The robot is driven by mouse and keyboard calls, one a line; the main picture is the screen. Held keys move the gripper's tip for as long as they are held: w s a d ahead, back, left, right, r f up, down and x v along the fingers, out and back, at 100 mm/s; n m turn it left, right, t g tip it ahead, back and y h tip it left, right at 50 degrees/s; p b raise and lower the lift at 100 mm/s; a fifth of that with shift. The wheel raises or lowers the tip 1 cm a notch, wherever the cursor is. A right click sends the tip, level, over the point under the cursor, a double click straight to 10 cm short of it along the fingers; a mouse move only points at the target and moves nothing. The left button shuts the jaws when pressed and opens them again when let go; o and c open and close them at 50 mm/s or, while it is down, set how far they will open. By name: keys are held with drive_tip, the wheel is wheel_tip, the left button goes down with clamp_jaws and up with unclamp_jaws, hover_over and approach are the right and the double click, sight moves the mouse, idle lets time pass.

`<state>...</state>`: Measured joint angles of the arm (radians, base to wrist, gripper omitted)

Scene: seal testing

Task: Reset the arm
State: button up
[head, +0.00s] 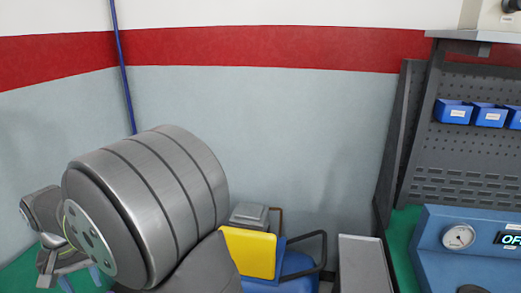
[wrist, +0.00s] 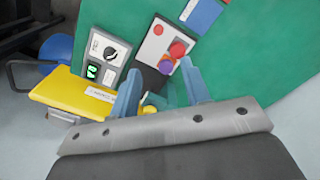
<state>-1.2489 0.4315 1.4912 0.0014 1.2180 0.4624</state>
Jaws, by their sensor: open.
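My gripper (wrist: 160,88) is open in the wrist view, with two blue fingers apart and nothing held between them. Below and beyond it are a grey control box with red and purple buttons (wrist: 168,44) and another grey box with a dial and a green display (wrist: 103,58). A small yellow round part (wrist: 149,110) shows between the fingers, partly hidden by the gripper. In the head view my gripper (head: 80,281) is at the lower left, partly cut off and partly hidden, with my large grey arm links in front.
A green surface (wrist: 250,70) lies under the boxes. A labelled yellow case (wrist: 70,92) is left of them; a yellow panel (head: 250,252) shows in the head view. A blue gauge unit (head: 480,225) and pegboard with blue bins (head: 453,111) stand right.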

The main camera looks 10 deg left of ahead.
wheel_tip(320, 180, down, 17)
drive_tip(key=shift+w+f, duration=0.1)
drive_tip(key=shift+f, duration=0.1)
drive_tip(key=shift+w, duration=0.1)
idle(0.3)
